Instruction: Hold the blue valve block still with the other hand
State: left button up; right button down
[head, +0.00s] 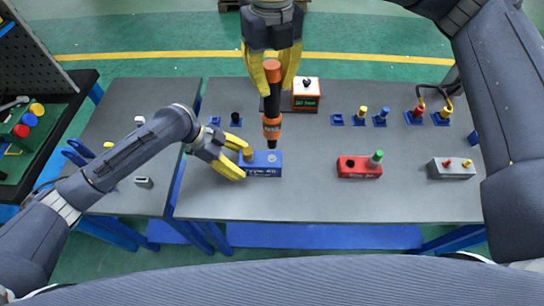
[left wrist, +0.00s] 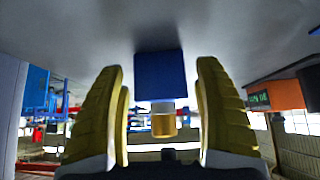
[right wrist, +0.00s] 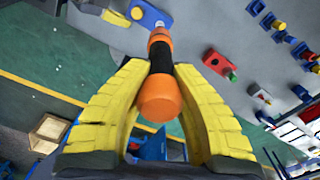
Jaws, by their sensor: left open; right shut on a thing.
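The blue valve block (head: 265,170) sits near the front edge of the grey table, with a brass-coloured fitting (head: 248,154) at its left end and a dark hole towards its right. My left gripper (head: 241,160) is open at the block's left end. In the left wrist view the blue block (left wrist: 160,75) shows between its spread fingers, with gaps on both sides. My right gripper (head: 270,82) is shut on an orange and black power screwdriver (head: 272,130), held upright with its tip over the block's right part; whether it touches is unclear. The screwdriver also fills the right wrist view (right wrist: 160,95).
A red block (head: 358,168) with a green knob and a grey block (head: 452,169) stand to the right. An orange box with a display (head: 305,95) and several blue holders with fittings (head: 360,117) line the back. The table between the blue and red blocks is clear.

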pick_arm(q)
jog(key=shift+x, duration=1.05)
jog(key=shift+c, duration=0.3)
jog(key=c, duration=1.2)
pick_arm(e)
jog(key=shift+r, duration=0.15)
jog(key=shift+r+n, duration=0.25)
jog(key=shift+n, duration=0.45)
jog(key=shift+r+n, duration=0.2)
jog(key=shift+n, duration=0.5)
pick_arm(q)
jog(key=shift+s, duration=0.1)
